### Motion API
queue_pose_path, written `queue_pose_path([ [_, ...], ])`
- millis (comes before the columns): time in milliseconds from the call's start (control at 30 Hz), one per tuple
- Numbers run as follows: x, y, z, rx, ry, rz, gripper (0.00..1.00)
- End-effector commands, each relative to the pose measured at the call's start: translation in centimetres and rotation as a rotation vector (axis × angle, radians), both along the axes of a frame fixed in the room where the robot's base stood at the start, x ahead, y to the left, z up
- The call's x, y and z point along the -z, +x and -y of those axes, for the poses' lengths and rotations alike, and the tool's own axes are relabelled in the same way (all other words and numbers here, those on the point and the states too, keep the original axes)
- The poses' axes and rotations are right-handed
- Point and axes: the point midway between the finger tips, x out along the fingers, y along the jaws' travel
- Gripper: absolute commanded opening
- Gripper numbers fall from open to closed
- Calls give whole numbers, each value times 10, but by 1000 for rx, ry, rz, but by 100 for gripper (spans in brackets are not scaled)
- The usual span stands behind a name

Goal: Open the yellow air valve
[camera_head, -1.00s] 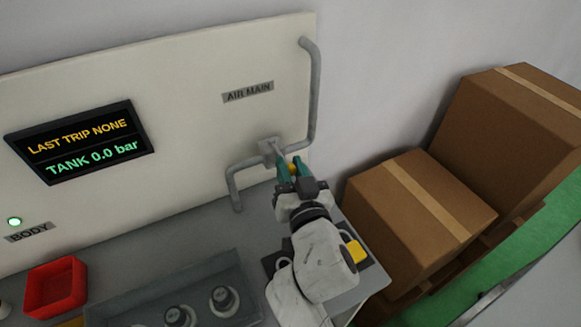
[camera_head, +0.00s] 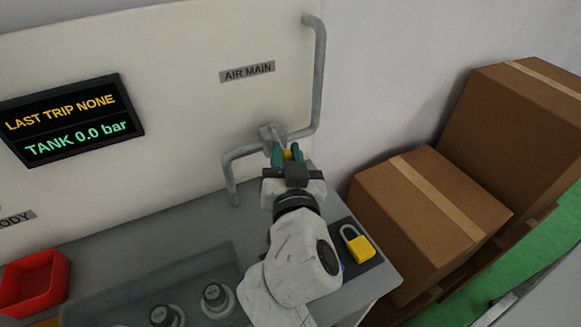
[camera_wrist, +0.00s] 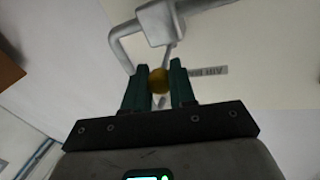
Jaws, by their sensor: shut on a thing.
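The yellow air valve shows as a small yellow knob (camera_head: 288,155) on a grey valve body (camera_head: 271,133) in the grey pipe under the "AIR MAIN" label (camera_head: 247,72). My gripper (camera_head: 287,152) has its green fingers shut on the yellow knob. In the wrist view the knob (camera_wrist: 159,80) sits between the two green fingers, with a thin grey stem running from it to the valve body (camera_wrist: 160,22). My fingers and wrist partly hide the knob in the head view. The screen (camera_head: 72,119) reads "TANK 0.0 bar" and "LAST TRIP NONE".
A yellow padlock (camera_head: 357,243) lies on a dark pad on the bench to the right of my arm. Cardboard boxes (camera_head: 425,215) stand at the right. A red bin (camera_head: 34,281) and a clear-sided tray with grey round parts (camera_head: 215,297) are at the left front.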

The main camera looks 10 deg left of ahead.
Motion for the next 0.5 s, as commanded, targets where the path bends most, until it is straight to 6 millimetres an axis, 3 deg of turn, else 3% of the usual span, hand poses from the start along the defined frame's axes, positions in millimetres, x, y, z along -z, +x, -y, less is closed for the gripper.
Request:
queue_pose_path([
  [67,6,-1,-5,21,3,1,0],
  [500,0,-6,-12,129,7,1,0],
])
